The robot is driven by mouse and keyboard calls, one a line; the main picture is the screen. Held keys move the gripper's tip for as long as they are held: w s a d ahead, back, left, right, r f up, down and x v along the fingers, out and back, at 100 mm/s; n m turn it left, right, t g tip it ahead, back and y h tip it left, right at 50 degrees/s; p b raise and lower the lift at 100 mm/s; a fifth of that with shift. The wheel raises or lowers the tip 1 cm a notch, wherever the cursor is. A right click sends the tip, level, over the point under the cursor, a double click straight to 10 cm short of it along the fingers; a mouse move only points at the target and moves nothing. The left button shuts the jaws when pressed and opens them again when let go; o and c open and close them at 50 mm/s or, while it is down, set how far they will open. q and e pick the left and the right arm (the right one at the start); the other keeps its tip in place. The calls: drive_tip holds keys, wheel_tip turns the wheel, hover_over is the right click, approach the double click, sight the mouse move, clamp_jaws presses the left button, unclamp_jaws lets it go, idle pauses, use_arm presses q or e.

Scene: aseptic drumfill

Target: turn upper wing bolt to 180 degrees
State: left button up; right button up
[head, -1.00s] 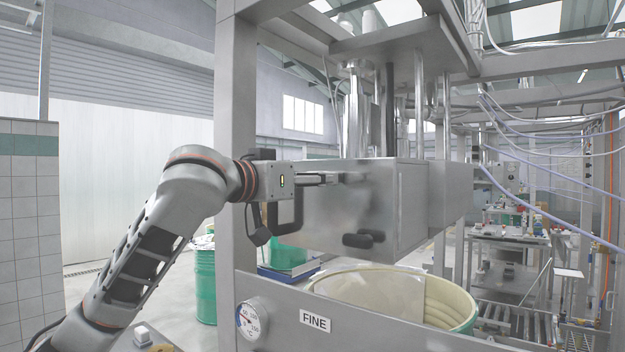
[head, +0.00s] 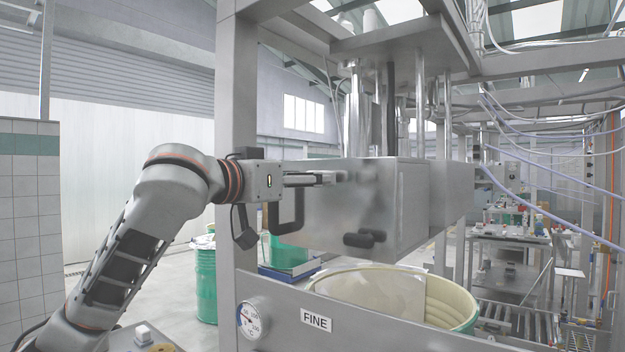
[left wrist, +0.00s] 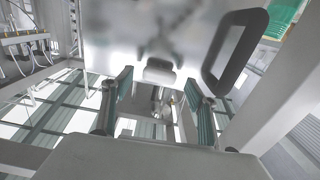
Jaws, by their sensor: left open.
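The steel box (head: 395,205) hangs over the open drum. The upper wing bolt is hard to make out in the head view, at the fingertips of my left gripper (head: 325,178). In the left wrist view the upper wing bolt (left wrist: 159,70) is a grey knob on the box face. It lies ahead of and between the two fingers of my left gripper (left wrist: 157,82), which stand apart; I see no contact. The bolt's exact angle is unclear. A dark lower wing bolt (head: 364,240) sits below on the box. My right gripper is not in view.
A black loop handle (head: 291,215) is beside the box, close under my left gripper; it also shows in the left wrist view (left wrist: 236,50). A steel post (head: 228,120) stands behind my arm. The open drum (head: 455,300) and a rail with a gauge (head: 252,320) are below.

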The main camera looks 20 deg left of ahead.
use_arm(q)
drive_tip(key=v, duration=0.9)
drive_tip(key=shift+s, duration=0.1)
